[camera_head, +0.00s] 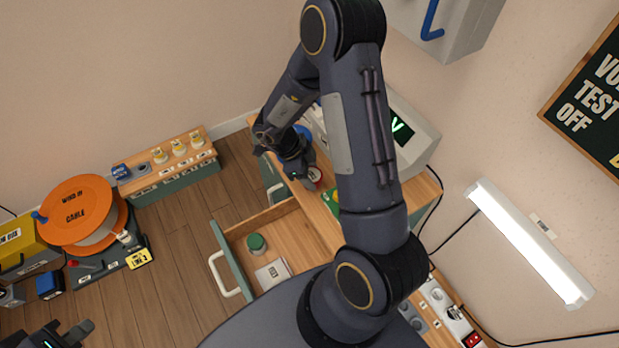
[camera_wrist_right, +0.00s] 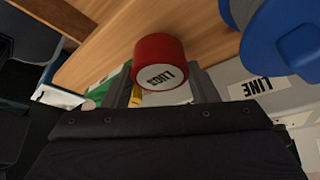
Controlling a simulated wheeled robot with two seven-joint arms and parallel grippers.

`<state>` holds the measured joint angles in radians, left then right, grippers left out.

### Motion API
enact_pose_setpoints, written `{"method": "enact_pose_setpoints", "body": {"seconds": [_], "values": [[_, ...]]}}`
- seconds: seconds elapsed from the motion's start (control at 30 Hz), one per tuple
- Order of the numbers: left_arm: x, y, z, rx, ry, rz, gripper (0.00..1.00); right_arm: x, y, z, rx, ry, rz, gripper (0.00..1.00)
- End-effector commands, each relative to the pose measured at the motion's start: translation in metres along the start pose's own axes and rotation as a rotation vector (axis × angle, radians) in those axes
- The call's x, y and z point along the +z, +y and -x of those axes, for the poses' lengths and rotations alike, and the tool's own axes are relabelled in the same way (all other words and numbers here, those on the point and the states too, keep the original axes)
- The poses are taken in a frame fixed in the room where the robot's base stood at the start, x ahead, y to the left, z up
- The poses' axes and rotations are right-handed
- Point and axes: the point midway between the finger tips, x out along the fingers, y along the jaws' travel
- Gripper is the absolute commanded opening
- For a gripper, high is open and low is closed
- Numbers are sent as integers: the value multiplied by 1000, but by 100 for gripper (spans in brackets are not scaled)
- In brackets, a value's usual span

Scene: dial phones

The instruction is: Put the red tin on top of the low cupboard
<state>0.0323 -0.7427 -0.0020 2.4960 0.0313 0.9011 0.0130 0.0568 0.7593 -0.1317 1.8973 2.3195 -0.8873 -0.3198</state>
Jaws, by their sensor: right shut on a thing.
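The red tin (camera_head: 315,175) has a white labelled end and is held over the wooden top of the cabinet with the open drawer. It also shows in the right wrist view (camera_wrist_right: 157,48), between the fingertips of my right gripper (camera_wrist_right: 163,88). I cannot tell whether the tin touches the wood. In the head view my right gripper (camera_head: 307,178) is partly hidden by its own wrist. A low, long cupboard (camera_head: 178,182) with a wooden top stands at the back left. My left gripper (camera_head: 72,334) is at the bottom left corner, far from the tin; its jaw opening is unclear.
Several small jars (camera_head: 179,147) and a blue tin (camera_head: 121,171) stand on the low cupboard. The open drawer (camera_head: 262,232) holds a green tin (camera_head: 257,243) and a paper (camera_head: 272,273). An orange cable reel (camera_head: 75,209) stands left. Floor (camera_head: 165,255) between is clear.

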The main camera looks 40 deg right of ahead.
Motion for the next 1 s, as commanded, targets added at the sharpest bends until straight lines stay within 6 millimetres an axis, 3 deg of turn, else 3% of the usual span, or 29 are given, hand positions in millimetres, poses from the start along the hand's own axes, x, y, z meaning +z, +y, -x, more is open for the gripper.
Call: {"method": "enact_pose_setpoints", "body": {"seconds": [0.03,0.1,0.5,0.53,0.67,1.0], "values": [[4,-4,-8,0,0,0,0,6,1,-13,0,2,3,28],[5,-5,-10,0,-1,0,0,9,1,-19,0,2,3,28],[4,-4,-8,0,0,0,0,10,1,-22,1,0,1,28],[4,-4,-8,0,0,0,0,10,1,-21,0,0,0,57],[4,-4,-8,0,0,0,0,10,1,-21,0,0,1,74],[4,-4,-9,0,0,0,0,9,1,-18,-1,0,1,75]]}}
